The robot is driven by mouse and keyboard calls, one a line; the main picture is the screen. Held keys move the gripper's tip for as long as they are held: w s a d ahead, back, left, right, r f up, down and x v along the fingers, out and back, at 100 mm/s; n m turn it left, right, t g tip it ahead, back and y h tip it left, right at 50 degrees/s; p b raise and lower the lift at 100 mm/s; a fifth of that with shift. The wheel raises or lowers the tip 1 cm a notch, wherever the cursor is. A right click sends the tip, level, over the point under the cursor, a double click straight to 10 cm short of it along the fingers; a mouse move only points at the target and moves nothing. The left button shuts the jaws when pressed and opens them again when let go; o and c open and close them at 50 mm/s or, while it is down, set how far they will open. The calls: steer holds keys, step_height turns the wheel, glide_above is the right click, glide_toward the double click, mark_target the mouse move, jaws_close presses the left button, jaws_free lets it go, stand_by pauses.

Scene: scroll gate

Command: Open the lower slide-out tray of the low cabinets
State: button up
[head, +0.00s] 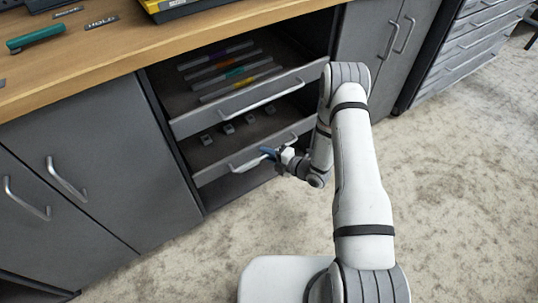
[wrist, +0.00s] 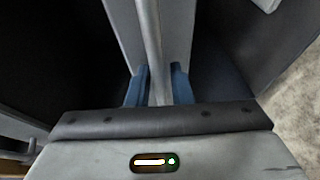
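The low cabinet has an open bay with two slide-out trays. The lower tray's grey front (head: 212,174) carries a pale bar handle (head: 290,141); several small grey pieces lie behind that front. My gripper (head: 268,154) is at this handle. The lower tray looks little or not at all pulled out. The right part of its front is partly hidden by my arm.
The upper tray (head: 190,125), holding several coloured strips, sits just above with its own handle (head: 262,98). Closed doors (head: 110,175) flank the bay at left, with more doors (head: 375,40) at right. The wooden worktop (head: 140,45) overhangs. Carpet (head: 460,200) in front is clear.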

jaws_close()
stand_by(0.3)
